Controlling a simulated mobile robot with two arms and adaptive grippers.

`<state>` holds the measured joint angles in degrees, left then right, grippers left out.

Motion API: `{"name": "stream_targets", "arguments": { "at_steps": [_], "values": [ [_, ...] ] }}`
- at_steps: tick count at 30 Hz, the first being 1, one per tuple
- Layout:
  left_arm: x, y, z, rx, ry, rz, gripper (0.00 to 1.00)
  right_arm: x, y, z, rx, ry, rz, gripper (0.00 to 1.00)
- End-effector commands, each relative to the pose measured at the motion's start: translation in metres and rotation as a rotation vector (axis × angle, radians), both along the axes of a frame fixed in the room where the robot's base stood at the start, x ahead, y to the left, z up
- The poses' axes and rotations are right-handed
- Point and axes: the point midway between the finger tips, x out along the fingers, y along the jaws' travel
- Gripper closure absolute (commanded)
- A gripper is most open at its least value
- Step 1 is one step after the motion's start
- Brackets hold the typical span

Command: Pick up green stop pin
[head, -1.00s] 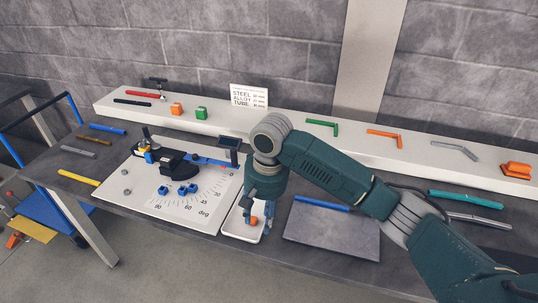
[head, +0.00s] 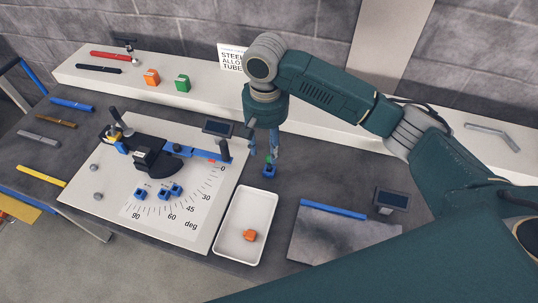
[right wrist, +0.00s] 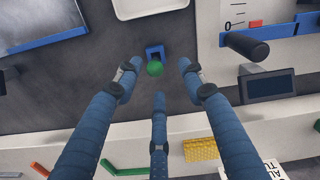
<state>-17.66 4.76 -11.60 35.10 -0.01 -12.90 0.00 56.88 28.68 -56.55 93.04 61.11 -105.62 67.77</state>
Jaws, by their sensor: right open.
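The green stop pin (right wrist: 155,68) shows a round green head in the right wrist view, next to or in a small blue holder (right wrist: 155,51) on the dark bench top. In the head view the blue holder (head: 269,171) stands behind the white tray, with a bit of green at its top, partly hidden by my fingers. My right gripper (head: 264,150) is open and points down above the pin. In the right wrist view its fingers (right wrist: 159,78) surround the pin's head in the picture, with no clear contact. My left gripper is not in view.
The angle board (head: 100,205) with a black upright and a small display (head: 217,127) stands to the left. A grey plate (head: 325,240) lies to the right. A raised white shelf (head: 210,100) runs behind.

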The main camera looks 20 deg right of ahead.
Motion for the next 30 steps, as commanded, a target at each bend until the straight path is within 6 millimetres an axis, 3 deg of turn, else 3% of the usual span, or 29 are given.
{"name": "stream_targets", "arguments": {
  "at_steps": [3, 6, 14, 17, 26, 30],
  "values": [
    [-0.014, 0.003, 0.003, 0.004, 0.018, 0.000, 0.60, 0.000, 0.000, -0.014, 0.000, 0.001, -0.002, 0.60],
    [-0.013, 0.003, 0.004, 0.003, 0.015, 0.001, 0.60, 0.000, -0.001, -0.021, 0.000, 0.000, -0.002, 0.60],
    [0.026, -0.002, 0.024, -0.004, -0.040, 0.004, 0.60, -0.008, -0.008, -0.051, -0.001, 0.002, -0.002, 0.60],
    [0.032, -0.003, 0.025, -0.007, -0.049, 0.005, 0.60, -0.007, -0.007, -0.066, -0.001, 0.000, -0.001, 0.60],
    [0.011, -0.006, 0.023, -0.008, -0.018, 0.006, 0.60, -0.006, -0.006, -0.074, 0.000, -0.002, 0.000, 0.60],
    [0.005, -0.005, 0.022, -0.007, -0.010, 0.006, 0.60, -0.006, -0.006, -0.074, 0.000, -0.002, 0.000, 0.84]
  ]
}}
